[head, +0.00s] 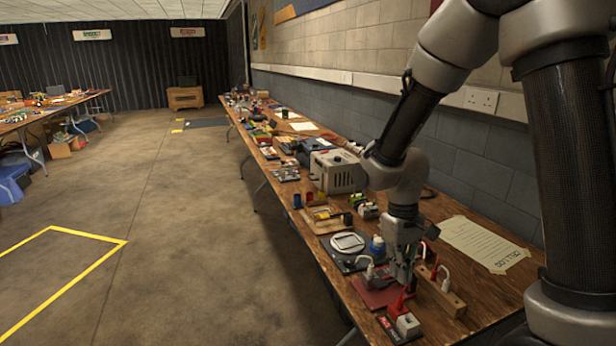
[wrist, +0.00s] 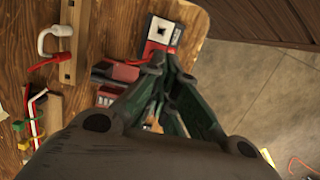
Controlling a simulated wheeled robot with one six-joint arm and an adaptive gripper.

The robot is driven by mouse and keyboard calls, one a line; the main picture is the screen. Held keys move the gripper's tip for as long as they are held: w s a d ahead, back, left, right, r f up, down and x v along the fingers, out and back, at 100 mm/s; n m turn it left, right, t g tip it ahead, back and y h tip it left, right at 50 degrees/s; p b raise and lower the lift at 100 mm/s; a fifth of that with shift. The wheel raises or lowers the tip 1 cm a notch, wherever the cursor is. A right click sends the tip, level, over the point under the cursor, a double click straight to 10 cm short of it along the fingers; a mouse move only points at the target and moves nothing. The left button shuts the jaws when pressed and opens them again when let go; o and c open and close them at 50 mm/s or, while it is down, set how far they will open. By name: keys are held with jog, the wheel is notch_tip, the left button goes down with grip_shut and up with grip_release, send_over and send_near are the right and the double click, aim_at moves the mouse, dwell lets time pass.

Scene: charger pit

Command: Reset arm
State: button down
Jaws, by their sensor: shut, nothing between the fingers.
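My gripper (head: 402,268) is over the near end of the long wooden table (head: 484,200), pointing down. In the wrist view my gripper (wrist: 158,92) has its green-black fingers drawn together, with nothing seen between them. Below and beside it lie a red plate (head: 378,296) and a wooden block (head: 441,292) with red and white plugs. I cannot tell whether the fingers touch anything.
A grey power unit (head: 337,171) is farther back. A taped paper (head: 484,243) lies on the right. The concrete floor (head: 190,220) on the left is clear.

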jog(key=s+d+r+m+t, duration=0.2)
jog(key=s+d+r, duration=0.4)
jog(key=r, duration=0.5)
jog(key=s+d+r+m+t, duration=0.1)
jog(key=s+d+r+t, duration=0.3)
jog(key=s+d+r, duration=0.2)
notch_tip(320, 180, up, 5)
jog(key=shift+s+d+f+m+y, duration=0.15)
jog(key=shift+s+d+m+y, duration=0.2)
jog(key=shift+s, duration=0.6)
